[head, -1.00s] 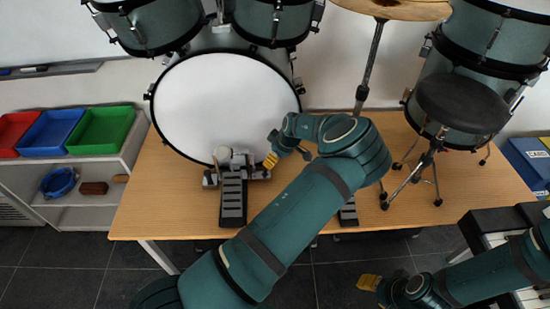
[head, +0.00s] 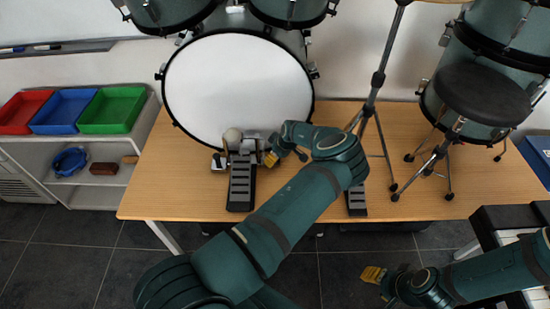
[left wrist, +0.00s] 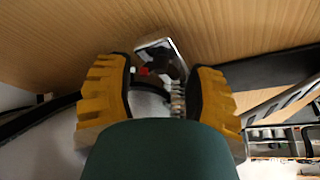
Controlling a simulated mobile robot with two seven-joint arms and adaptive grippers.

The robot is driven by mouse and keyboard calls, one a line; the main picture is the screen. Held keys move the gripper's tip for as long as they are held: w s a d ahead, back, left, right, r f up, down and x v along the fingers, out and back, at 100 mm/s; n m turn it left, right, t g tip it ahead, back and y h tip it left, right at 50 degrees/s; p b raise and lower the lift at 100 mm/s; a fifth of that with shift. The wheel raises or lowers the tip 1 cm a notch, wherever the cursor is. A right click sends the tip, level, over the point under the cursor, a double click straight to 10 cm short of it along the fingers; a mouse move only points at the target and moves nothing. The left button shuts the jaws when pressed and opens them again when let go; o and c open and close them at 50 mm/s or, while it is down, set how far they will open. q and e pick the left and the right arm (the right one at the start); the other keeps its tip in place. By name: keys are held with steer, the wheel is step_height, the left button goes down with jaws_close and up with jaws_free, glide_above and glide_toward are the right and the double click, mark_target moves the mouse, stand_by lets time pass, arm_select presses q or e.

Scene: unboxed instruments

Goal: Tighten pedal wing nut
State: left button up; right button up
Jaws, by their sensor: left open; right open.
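The bass drum pedal (head: 242,185) stands on the wooden table, at the front of the bass drum (head: 238,90). My left gripper (head: 270,159) is just right of the pedal's upper frame, low by the drum hoop. In the left wrist view its yellow fingers (left wrist: 160,85) are apart, with a shiny metal clamp piece (left wrist: 158,55), a small red part and a spring showing between and beyond them. I cannot make out the wing nut for certain; my gripper body hides part of the area. My right gripper (head: 373,274) is open and empty, beyond the table's front edge.
A second pedal (head: 356,200) lies to the right. A cymbal stand (head: 378,80) and a black stool (head: 482,92) stand right of the drum. A keyboard (head: 500,240) is near my right arm. Coloured trays (head: 112,110) sit on a shelf at left.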

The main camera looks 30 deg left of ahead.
arm_select(q)
steer(key=shift+a+f, duration=0.1)
steer(key=shift+f, duration=0.2)
steer(key=shift+c, duration=0.3)
steer(key=c, duration=0.8)
steer(key=shift+c, duration=0.2)
steer(key=m+t, duration=0.1)
steer(key=m, duration=0.2)
steer(key=shift+h, duration=0.3)
steer(key=shift+m+t+b, duration=0.75)
steer(key=shift+m+t, duration=0.05)
steer(key=shift+m, duration=1.1)
steer(key=shift+h, duration=0.3)
